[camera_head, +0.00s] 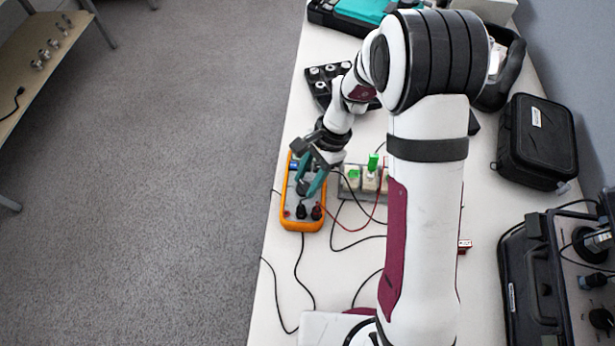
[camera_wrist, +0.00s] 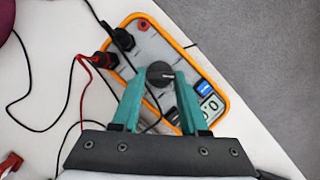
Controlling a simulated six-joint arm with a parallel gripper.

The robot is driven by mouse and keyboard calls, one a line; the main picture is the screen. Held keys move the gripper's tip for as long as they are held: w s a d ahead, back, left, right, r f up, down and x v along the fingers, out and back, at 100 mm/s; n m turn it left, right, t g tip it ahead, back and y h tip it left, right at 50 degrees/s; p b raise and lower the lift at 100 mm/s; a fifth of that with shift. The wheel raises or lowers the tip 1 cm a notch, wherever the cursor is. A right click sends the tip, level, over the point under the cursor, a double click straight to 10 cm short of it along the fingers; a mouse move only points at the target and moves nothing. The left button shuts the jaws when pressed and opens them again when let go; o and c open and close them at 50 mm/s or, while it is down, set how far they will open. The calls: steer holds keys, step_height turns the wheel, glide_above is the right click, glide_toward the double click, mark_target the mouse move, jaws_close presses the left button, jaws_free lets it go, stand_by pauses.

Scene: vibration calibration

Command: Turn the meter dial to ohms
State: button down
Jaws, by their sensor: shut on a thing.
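The orange-rimmed meter (camera_head: 291,217) lies on the white table near its left edge. It also shows in the wrist view (camera_wrist: 218,87), with a small lit display (camera_wrist: 212,107) and black and red plugs in its sockets. Its round black dial (camera_wrist: 159,74) has a white pointer mark and sits between my teal fingers. My gripper (camera_head: 311,186) is over the meter in the head view. In the wrist view my gripper (camera_wrist: 158,82) is shut on the dial, one finger on each side. The dial's printed markings are too small to read.
Red and black leads run from the meter across the table. A grey block with green-topped parts (camera_head: 350,182) stands just right of the meter. A black tray (camera_head: 322,75) lies behind. Black cases (camera_head: 537,142) stand at the right. Left of the table is open floor.

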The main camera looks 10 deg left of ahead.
steer(key=shift+c, duration=2.2)
jaws_free()
steer(key=v, duration=1.6)
steer(key=shift+s+a, duration=0.1)
steer(key=shift+a, duration=0.05)
